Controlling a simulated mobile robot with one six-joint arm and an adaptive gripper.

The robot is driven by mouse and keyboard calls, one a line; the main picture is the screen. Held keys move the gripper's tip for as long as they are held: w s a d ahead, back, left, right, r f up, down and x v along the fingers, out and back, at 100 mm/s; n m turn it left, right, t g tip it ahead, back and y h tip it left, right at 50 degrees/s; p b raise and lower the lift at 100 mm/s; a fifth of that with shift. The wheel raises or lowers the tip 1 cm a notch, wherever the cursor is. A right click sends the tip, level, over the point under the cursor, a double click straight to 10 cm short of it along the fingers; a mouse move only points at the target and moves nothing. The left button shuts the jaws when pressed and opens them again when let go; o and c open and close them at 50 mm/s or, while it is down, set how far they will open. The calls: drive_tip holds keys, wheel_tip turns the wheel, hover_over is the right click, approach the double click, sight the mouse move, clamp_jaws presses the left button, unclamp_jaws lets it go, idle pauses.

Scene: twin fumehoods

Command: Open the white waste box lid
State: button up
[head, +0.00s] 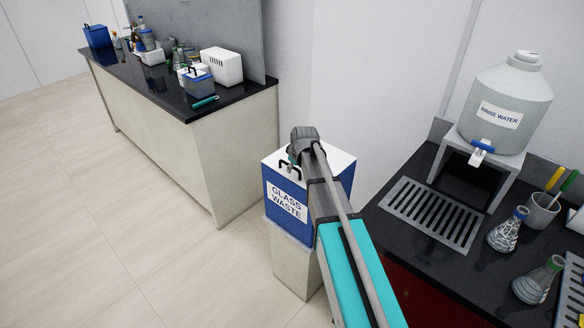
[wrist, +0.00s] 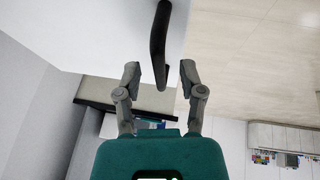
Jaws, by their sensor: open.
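The waste box (head: 276,205) is blue, labelled GLASS WASTE, with a white lid (head: 338,161) that lies flat and shut on top. A black handle (head: 289,171) stands up from the lid, partly hidden in the head view by my arm. My gripper (wrist: 160,70) is open and empty. In the wrist view the lower end of the black handle (wrist: 160,45) reaches between its two fingertips, with a gap on each side. The white lid (wrist: 90,28) shows behind the handle. In the head view my arm hides most of the gripper.
The box stands on a beige pedestal (head: 292,265) by the wall. At right is a black counter (head: 400,240) with a rinse water jug (head: 508,105), a drain rack and flasks. At left is a bench (head: 190,150) with bottles and boxes. The floor between is clear.

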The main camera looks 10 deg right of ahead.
drive_tip(key=shift+c, duration=0.3)
clamp_jaws()
drive_tip(key=shift+a, duration=0.15)
drive_tip(key=shift+r, duration=0.1)
